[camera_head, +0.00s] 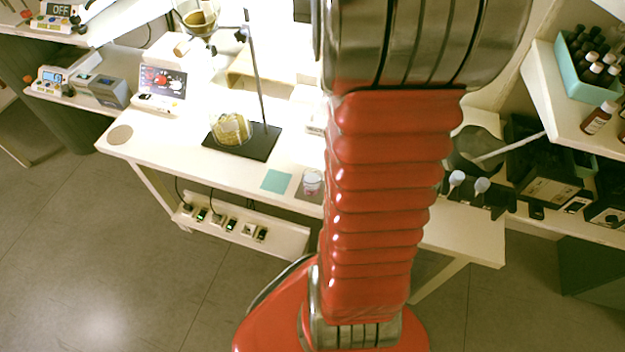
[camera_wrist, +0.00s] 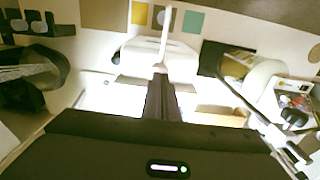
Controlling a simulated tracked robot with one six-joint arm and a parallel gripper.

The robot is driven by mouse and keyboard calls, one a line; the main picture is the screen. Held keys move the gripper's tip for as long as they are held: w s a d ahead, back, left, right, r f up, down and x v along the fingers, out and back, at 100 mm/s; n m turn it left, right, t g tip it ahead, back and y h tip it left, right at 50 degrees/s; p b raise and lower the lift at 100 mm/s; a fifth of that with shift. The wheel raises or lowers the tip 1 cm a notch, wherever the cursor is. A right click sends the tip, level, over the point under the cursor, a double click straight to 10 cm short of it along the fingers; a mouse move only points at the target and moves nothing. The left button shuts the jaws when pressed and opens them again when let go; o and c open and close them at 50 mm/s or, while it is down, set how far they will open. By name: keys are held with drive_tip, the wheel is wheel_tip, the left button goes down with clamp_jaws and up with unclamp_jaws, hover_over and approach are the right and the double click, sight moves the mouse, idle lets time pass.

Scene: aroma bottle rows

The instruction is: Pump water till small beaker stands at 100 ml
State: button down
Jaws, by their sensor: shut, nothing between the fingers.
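The small beaker (camera_head: 312,181) is a clear glass with a faint pinkish mark, standing on a dark square mat on the white bench. I cannot read its level. In the wrist view the small beaker (camera_wrist: 161,17) appears on a grey square near the top edge, partly behind a thin white upright. A white device (camera_wrist: 158,62) with that upright lies ahead of my gripper; whether it is the water pump is unclear. My gripper (camera_wrist: 160,80) is shut and empty, its dark fingers over or near this device; contact cannot be judged. My arm hides the gripper in the head view.
A teal square (camera_head: 276,181) lies left of the small beaker. A glass vessel with yellowish contents (camera_head: 230,128) stands on a black stand base (camera_head: 262,143) below a funnel (camera_head: 200,16). A dial unit (camera_head: 163,84) is at left; brown bottles (camera_head: 598,118) are at right.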

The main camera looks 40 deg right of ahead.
wheel_tip(320, 180, up, 6)
idle(1.0)
idle(0.5)
wheel_tip(320, 180, down, 3)
drive_tip(key=shift+a+f+n, duration=0.15)
drive_tip(key=shift+f+n, duration=0.05)
drive_tip(key=shift+n, duration=0.6)
drive_tip(key=s+a+f+n+t, duration=0.1)
drive_tip(key=s+a+n+t, duration=0.1)
drive_tip(key=a, duration=0.8)
drive_tip(key=s+a+f+n+t, duration=0.1)
drive_tip(key=s+a+n, duration=0.2)
drive_tip(key=a, duration=0.8)
drive_tip(key=s+a+f+n+t, duration=0.1)
drive_tip(key=s+a+n+t, duration=0.1)
drive_tip(key=a+n, duration=0.4)
drive_tip(key=s+a, duration=0.1)
drive_tip(key=a, duration=0.3)
drive_tip(key=shift+s+a+t, duration=0.3)
drive_tip(key=shift+a, duration=0.05)
